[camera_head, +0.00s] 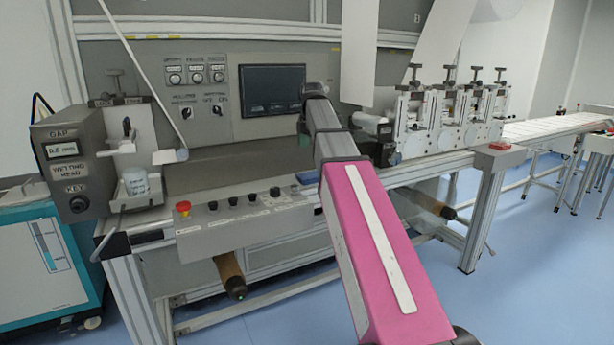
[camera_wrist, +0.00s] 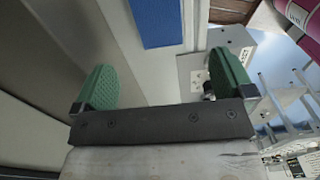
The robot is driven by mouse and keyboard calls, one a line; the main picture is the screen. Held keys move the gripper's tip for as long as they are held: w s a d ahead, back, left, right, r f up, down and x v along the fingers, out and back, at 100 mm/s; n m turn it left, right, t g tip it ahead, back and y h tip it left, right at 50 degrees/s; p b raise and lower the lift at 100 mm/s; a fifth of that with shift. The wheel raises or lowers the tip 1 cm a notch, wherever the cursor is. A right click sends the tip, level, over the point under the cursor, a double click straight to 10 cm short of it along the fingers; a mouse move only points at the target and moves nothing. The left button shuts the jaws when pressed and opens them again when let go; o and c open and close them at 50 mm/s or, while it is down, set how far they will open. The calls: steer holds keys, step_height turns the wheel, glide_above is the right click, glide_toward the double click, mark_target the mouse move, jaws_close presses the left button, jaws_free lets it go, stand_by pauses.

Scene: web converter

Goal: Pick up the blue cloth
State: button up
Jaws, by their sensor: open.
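The blue cloth (camera_wrist: 158,20) shows as a flat blue strip at the top middle of the wrist view, lying on a pale grey surface; its upper end is cut off by the frame. In the head view a small blue patch (camera_head: 307,177) shows on the machine's front ledge, partly beside my arm. My gripper (camera_wrist: 163,65) has two green textured fingers set wide apart, with nothing between them. The cloth lies beyond the fingertips, between their lines and apart from them. My arm hides part of the ledge in the head view.
A control panel with a dark screen (camera_head: 272,90) stands behind the ledge. A red button (camera_head: 183,207) and several black knobs line the front edge. A white cup (camera_head: 135,183) stands at left. White roller units (camera_head: 440,120) stand at right.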

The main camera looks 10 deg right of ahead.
glide_above(311, 174)
steer(key=f, duration=0.3)
steer(key=s+f, duration=0.1)
steer(key=f, duration=0.1)
steer(key=shift+a, duration=0.1)
steer(key=shift+w+f, duration=0.15)
steer(key=shift+f, duration=1.25)
steer(key=shift+w+f, duration=0.1)
steer(key=shift+f, duration=1.3)
steer(key=shift+c, duration=0.3)
steer(key=c, duration=0.9)
